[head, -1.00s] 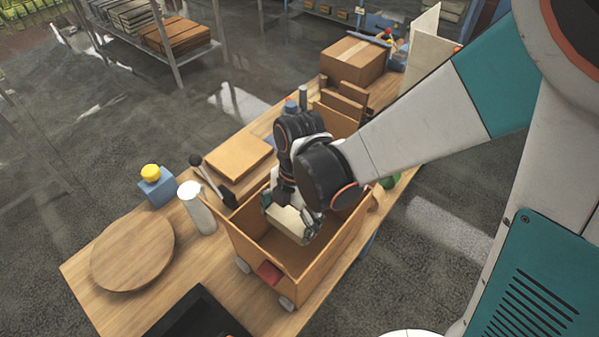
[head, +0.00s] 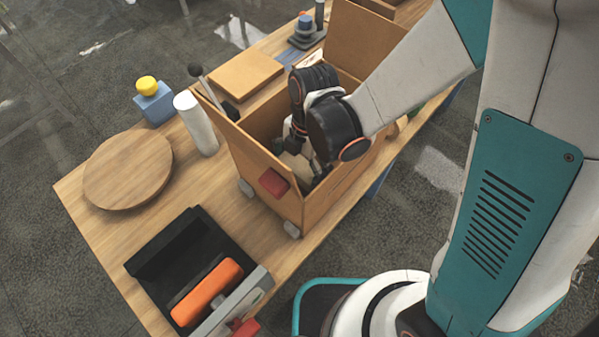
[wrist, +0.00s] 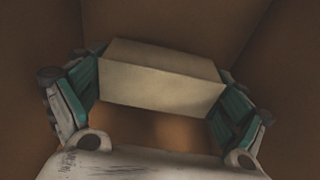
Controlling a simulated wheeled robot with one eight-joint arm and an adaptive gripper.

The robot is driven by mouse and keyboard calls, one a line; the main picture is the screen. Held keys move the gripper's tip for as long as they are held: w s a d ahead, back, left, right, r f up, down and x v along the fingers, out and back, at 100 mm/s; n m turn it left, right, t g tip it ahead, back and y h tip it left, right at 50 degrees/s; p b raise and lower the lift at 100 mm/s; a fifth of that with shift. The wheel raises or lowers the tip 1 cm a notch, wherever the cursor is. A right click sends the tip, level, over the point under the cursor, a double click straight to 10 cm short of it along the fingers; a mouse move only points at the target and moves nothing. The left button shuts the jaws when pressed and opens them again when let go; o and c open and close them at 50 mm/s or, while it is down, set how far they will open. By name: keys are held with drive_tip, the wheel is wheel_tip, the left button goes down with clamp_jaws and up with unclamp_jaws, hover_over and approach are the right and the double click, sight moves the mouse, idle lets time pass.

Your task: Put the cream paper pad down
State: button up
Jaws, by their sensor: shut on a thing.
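The cream paper pad (wrist: 160,82) is a pale block between the two teal-padded fingers of my gripper (wrist: 161,98) in the wrist view. My gripper is shut on it, one finger at each end. In the head view my gripper (head: 308,160) reaches down inside an open orange-brown wooden box (head: 262,185), and only a small part of the pad (head: 295,166) shows between the fingers. Brown box walls surround the pad in the wrist view. I cannot tell whether the pad touches the box floor.
Left of the box stand a white cylinder (head: 196,122) and a dark lever (head: 209,88). A round wooden board (head: 128,170), a blue block with a yellow knob (head: 153,103) and a black tray with an orange roller (head: 207,290) are on the table.

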sight(299, 174)
drive_tip(key=shift+f+b, duration=0.85)
drive_tip(key=shift+f, duration=0.8)
drive_tip(key=shift+f, duration=0.1)
drive_tip(key=o, duration=0.6)
drive_tip(key=shift+c, duration=0.2)
drive_tip(key=shift+o, duration=0.2)
drive_tip(key=r+p, duration=0.1)
drive_tip(key=r, duration=0.3)
drive_tip(key=r+p, duration=0.2)
drive_tip(key=r, duration=0.2)
drive_tip(key=w+d+r+p, duration=0.1)
drive_tip(key=r, duration=0.3)
drive_tip(key=shift+w+d+r, duration=0.1)
drive_tip(key=shift+p, duration=0.3)
